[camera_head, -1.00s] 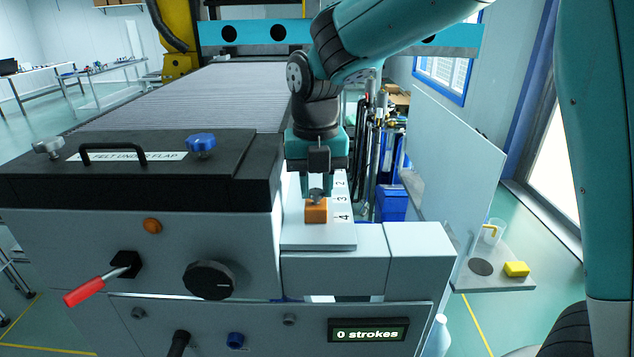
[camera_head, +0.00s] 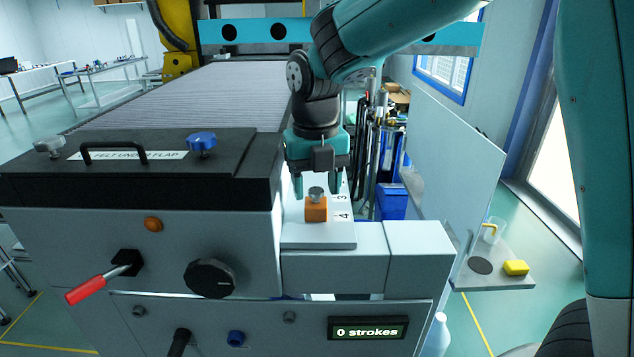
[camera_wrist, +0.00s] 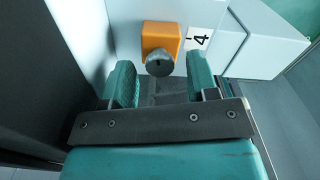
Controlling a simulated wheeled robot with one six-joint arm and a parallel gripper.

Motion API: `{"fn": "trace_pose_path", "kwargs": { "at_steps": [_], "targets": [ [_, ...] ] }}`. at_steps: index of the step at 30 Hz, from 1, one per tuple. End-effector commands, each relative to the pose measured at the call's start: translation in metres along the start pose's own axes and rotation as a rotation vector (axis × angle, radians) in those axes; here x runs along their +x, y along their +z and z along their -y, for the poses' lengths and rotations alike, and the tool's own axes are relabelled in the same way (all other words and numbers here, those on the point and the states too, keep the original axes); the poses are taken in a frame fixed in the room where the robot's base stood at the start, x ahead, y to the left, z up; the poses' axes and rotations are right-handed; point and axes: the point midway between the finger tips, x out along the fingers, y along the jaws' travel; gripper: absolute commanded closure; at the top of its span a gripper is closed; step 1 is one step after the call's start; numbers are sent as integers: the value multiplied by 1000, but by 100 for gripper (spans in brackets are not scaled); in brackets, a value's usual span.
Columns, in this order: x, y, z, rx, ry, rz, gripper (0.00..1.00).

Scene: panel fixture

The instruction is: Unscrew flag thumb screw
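An orange block (camera_head: 316,210) stands on a pale plate beside printed numbers. A grey round thumb screw (camera_head: 316,193) sits on top of it. The wrist view shows the same orange block (camera_wrist: 161,38) and thumb screw (camera_wrist: 159,65). My gripper (camera_head: 317,188) points down at the screw. Its two teal fingers are spread, one on each side of the screw in the picture, with visible gaps. In the wrist view my gripper (camera_wrist: 161,84) is open and empty, with the screw in line with the gap between the fingers.
A black flap housing (camera_head: 230,165) with a handle, a blue knob (camera_head: 201,144) and a grey knob (camera_head: 49,146) rises close to the left. A red-handled lever (camera_head: 95,286) is on the front panel. The display (camera_head: 368,331) reads "0 strokes".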

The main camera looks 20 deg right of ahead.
Motion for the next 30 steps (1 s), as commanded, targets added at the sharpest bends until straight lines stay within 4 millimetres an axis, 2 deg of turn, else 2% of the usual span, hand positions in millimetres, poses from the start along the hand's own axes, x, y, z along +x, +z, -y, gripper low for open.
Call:
{"fn": "trace_pose_path", "kwargs": {
  "at_steps": [8,13,17,24,30],
  "targets": [
    [-1,1,0,2,1,3,47],
    [-18,2,0,2,3,8,47],
    [-46,2,0,2,3,10,47],
    [-109,1,0,1,3,8,47],
    [-151,0,0,1,2,5,47]
  ]
}}
